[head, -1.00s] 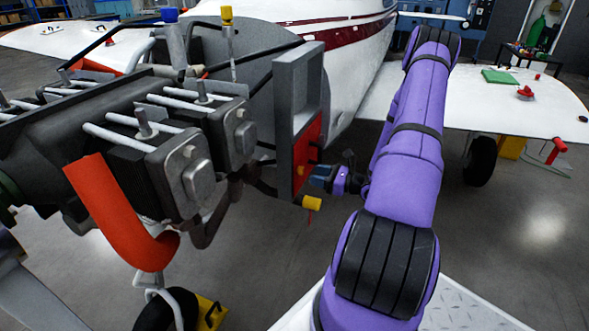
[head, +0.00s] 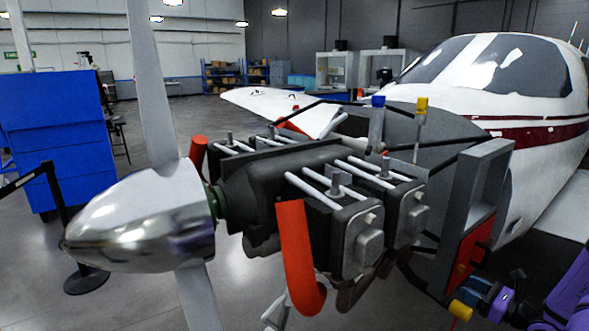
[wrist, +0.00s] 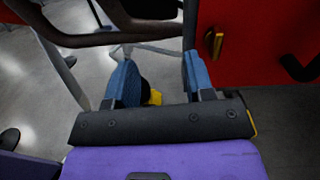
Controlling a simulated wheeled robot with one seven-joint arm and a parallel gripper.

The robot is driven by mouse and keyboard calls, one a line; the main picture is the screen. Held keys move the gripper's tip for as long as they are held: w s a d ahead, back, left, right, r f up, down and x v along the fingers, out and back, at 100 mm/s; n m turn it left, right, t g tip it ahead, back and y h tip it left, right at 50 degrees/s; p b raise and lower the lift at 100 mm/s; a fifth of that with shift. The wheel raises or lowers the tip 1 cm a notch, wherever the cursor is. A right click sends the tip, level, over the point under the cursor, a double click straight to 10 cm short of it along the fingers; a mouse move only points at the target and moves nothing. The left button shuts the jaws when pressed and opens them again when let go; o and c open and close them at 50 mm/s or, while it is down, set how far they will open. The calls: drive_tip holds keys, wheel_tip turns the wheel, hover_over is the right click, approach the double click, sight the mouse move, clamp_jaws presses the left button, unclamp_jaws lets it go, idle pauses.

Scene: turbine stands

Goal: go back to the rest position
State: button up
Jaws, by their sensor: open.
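My gripper (head: 482,292) is at the lower right of the head view, just below and beside the red panel (head: 470,254) in its grey frame (head: 458,197). In the wrist view my gripper (wrist: 159,78) has its two blue fingers well apart, with nothing held between them. The red panel (wrist: 262,42) fills the upper right there, with a yellow latch-like part (wrist: 215,44) on it, close to the right finger. Only the end of my purple arm shows in the head view.
The engine (head: 320,190) with its orange-red pipe (head: 296,255) is left of my gripper. The propeller spinner (head: 140,225) is farther left. The white aircraft fuselage (head: 530,160) is behind at the right. A blue cabinet (head: 55,140) stands at the far left. Grey floor is open below.

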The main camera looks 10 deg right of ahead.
drive_tip(key=a+r+n+g+y, duration=0.3)
drive_tip(key=a+r+n+g, duration=1.25)
drive_tip(key=a+r, duration=0.65)
drive_tip(key=s+a+r+n+t+h, duration=0.2)
drive_tip(key=s+a+r+n+h, duration=0.2)
drive_tip(key=s+r+n, duration=0.3)
drive_tip(key=s+a+r+n+t+h, duration=0.2)
drive_tip(key=s+a+r+n+h, duration=0.3)
drive_tip(key=s+r, duration=0.4)
drive_tip(key=s+n+h, duration=0.1)
drive_tip(key=n, duration=0.1)
drive_tip(key=shift+s+n, duration=0.25)
drive_tip(key=shift+n, duration=0.1)
drive_tip(key=shift+d, duration=0.15)
drive_tip(key=shift+c, duration=0.6)
